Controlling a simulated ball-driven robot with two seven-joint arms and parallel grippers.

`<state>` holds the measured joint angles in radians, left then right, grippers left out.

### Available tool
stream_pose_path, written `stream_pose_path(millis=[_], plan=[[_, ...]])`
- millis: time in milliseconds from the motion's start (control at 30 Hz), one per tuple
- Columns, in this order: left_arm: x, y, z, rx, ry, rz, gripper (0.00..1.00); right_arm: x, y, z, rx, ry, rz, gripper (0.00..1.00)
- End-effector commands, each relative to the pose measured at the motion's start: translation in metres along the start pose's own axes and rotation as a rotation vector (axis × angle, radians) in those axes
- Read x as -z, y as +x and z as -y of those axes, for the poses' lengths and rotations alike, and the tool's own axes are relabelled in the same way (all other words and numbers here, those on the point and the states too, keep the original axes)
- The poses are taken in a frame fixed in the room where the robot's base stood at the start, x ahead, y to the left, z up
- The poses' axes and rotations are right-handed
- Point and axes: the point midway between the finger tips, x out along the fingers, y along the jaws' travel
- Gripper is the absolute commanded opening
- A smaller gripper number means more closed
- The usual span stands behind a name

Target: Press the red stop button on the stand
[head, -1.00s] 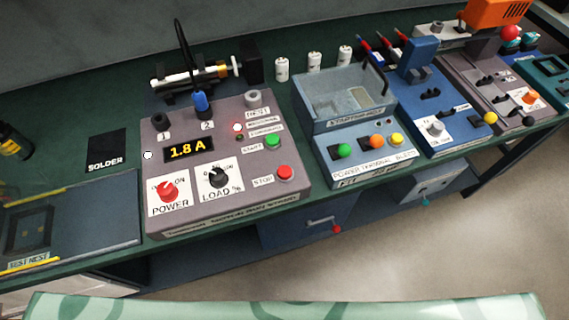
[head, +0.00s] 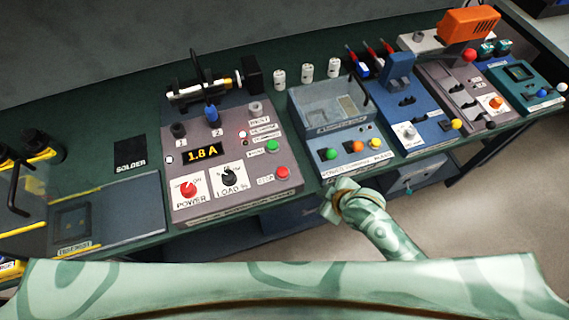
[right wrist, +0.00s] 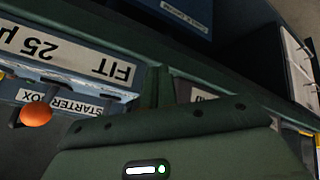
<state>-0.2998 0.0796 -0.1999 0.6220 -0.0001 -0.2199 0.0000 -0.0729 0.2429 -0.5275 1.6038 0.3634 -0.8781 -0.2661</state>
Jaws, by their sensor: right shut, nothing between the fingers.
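The red stop button (head: 282,173) sits at the front right of the grey stand (head: 240,207), beside a STOP label. A green button (head: 271,146) is above it, and the stand's display reads 1.8 A. My right gripper (head: 333,200) is in front of the bench edge, to the right of the stop button and apart from it. In the right wrist view its fingers (right wrist: 157,88) are shut and empty. The stop button cannot be made out in that view. My left gripper is not in view.
The blue starter box (head: 347,171) with green, orange and yellow buttons stands right of the stand. A red POWER knob (head: 189,188) and black LOAD knob (head: 230,175) are left of the stop button. Several other devices fill the bench's right side.

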Motion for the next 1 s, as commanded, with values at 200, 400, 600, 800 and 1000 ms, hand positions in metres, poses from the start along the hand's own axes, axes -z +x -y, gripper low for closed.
stream_pose_path(millis=[200, 400, 600, 800, 1000], plan=[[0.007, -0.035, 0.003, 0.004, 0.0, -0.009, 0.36, 0.115, -0.058, -0.025, 0.038, -0.262, -0.187, 0.0], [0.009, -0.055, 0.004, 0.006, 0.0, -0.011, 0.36, 0.176, -0.081, -0.029, 0.146, -0.567, -0.323, 0.0], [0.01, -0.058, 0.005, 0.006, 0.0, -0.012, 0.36, 0.182, -0.085, -0.031, 0.186, -0.653, -0.346, 0.0], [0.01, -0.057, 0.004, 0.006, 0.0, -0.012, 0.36, 0.182, -0.084, -0.03, 0.188, -0.653, -0.347, 0.0], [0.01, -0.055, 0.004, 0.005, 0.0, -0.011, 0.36, 0.181, -0.082, -0.029, 0.187, -0.652, -0.347, 0.0]])
